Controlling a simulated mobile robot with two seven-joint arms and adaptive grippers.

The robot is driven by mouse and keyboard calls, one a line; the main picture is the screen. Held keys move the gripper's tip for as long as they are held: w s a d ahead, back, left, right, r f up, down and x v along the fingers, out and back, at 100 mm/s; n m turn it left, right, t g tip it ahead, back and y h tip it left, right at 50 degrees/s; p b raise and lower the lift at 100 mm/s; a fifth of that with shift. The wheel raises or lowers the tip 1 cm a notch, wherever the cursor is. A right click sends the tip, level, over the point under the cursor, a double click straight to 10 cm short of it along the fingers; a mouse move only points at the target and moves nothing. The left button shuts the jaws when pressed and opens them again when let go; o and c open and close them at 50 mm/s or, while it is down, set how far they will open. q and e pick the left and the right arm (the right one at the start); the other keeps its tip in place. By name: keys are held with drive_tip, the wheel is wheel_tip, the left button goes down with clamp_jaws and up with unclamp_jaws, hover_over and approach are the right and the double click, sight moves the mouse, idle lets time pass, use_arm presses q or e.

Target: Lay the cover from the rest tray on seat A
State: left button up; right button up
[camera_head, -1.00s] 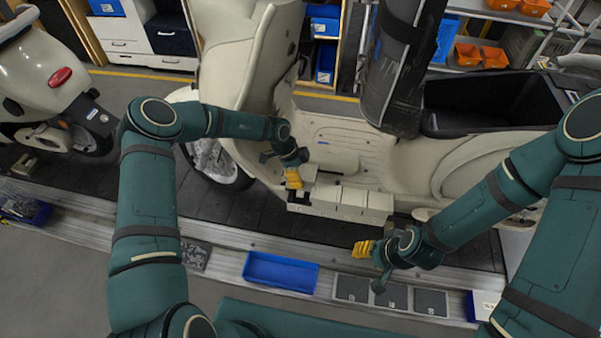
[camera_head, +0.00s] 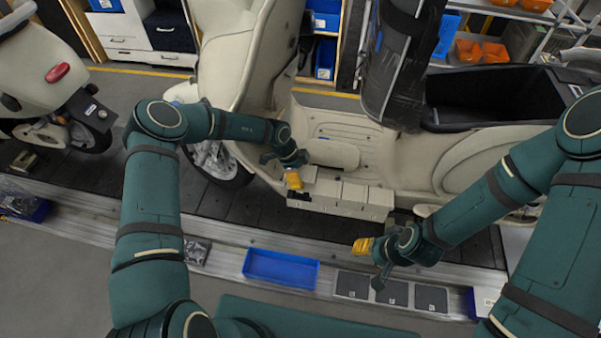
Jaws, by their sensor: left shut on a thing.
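My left gripper (camera_head: 293,180), with yellow fingers, is at the left end of a row of cream box-like seats (camera_head: 340,196) on the near side of the scooter's footboard. It is shut on a small cream piece (camera_head: 308,174), apparently the cover, partly hidden by the fingers. The piece is above a dark opening (camera_head: 299,196) in the leftmost seat; I cannot tell whether they touch. The blue tray (camera_head: 280,268) on the near rail looks empty. My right gripper (camera_head: 362,246) is over the rail, below the right end of the row; its opening is unclear.
The cream scooter (camera_head: 460,160) stands on the dark slat conveyor (camera_head: 130,190). Three dark grey pads (camera_head: 395,292) are set in the rail right of the blue tray. Another scooter (camera_head: 45,75) is at the left. Shelves with orange bins (camera_head: 483,51) stand behind.

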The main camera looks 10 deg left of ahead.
use_arm(q)
drive_tip(key=shift+f+b, duration=0.9)
drive_tip(key=shift+f, duration=1.3)
drive_tip(key=shift+f, duration=0.3)
